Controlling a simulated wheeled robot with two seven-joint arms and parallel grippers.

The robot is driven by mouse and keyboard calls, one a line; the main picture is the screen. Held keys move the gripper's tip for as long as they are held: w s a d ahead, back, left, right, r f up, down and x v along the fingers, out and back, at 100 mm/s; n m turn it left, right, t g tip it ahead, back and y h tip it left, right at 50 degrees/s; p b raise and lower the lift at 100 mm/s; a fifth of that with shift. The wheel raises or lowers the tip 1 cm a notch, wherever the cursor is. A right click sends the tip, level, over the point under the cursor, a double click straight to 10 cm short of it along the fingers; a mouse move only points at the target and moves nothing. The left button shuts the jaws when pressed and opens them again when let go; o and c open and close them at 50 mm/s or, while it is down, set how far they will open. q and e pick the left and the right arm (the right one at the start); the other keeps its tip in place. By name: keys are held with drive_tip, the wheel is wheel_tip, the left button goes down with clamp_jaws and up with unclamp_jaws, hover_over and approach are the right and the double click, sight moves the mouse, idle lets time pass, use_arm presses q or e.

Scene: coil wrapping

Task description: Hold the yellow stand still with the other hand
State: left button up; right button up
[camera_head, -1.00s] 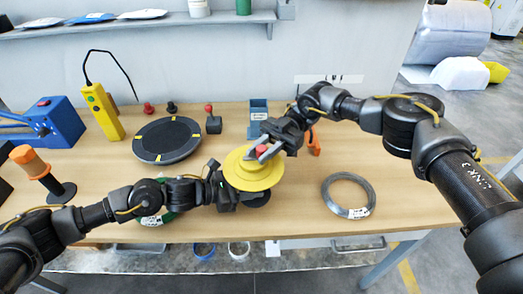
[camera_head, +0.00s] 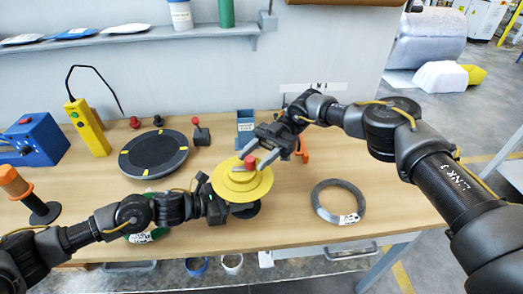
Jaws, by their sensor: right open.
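The yellow stand (camera_head: 240,190) is a round stepped disc with a red knob (camera_head: 251,162) on top, on a dark base on the table. My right gripper (camera_head: 252,160) reaches in from the right with its fingers spread near the red knob; it is open. Whether the fingers touch the knob I cannot tell. My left gripper (camera_head: 218,206) is at the left edge of the yellow stand. Its fingertips are largely hidden, so its grip is unclear.
A grey wire coil (camera_head: 338,202) lies on the wooden table (camera_head: 290,225) to the right. A black round turntable (camera_head: 154,153) is at the back left. A green coil (camera_head: 148,236) lies partly under my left arm. A blue holder (camera_head: 245,125) stands behind the stand.

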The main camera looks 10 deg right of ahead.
drive_tip(key=shift+v, duration=2.55)
use_arm(q)
drive_tip(key=o, duration=0.9)
drive_tip(key=shift+c, duration=0.2)
